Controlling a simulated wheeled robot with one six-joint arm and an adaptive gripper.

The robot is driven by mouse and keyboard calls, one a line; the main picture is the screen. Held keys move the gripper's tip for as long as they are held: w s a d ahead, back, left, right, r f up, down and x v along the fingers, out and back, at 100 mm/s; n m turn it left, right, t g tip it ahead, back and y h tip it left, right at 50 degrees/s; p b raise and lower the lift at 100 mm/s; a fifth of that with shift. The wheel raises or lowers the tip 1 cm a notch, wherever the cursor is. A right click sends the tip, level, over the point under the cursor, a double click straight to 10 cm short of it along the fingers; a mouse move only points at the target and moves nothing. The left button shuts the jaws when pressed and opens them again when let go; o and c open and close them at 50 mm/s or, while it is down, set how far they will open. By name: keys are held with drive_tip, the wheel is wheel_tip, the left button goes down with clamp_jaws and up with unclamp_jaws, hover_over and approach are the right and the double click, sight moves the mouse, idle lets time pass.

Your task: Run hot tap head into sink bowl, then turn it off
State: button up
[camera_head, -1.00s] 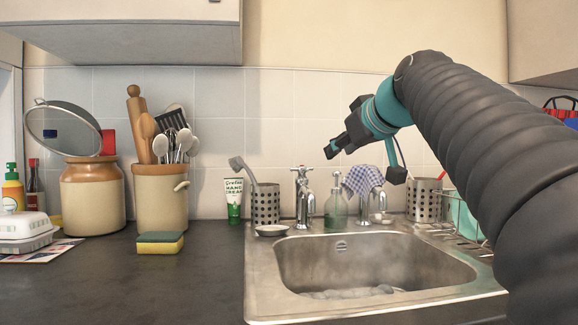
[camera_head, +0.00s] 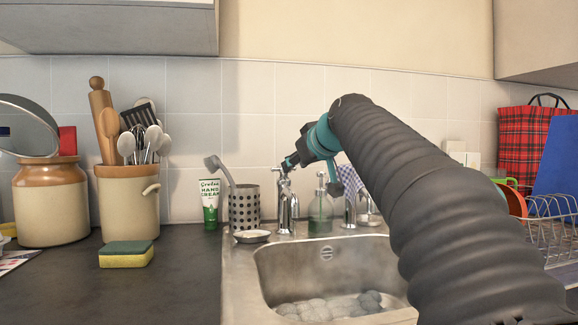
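A chrome pillar tap (camera_head: 286,210) stands at the back left of the steel sink (camera_head: 240,290). A second chrome tap (camera_head: 350,210) stands to its right, partly behind my arm, with a checked cloth (camera_head: 347,180) by its top. No hot or cold mark is legible. My gripper (camera_head: 288,165) is at the left tap's head, pointing down and left. Its fingers overlap the head, so contact and finger opening cannot be told. No running water is visible. The bowl holds rounded grey lumps (camera_head: 325,306); its right part is hidden by my arm.
A soap bottle (camera_head: 320,212) stands between the taps. A perforated steel holder (camera_head: 244,208) with a brush, a small dish (camera_head: 252,236) and a hand cream tube (camera_head: 210,205) are left of the left tap. A dish rack (camera_head: 550,225) is at right. A sponge (camera_head: 127,254) lies on the counter.

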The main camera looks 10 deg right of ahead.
drive_tip(key=shift+x, duration=1.65)
clamp_jaws()
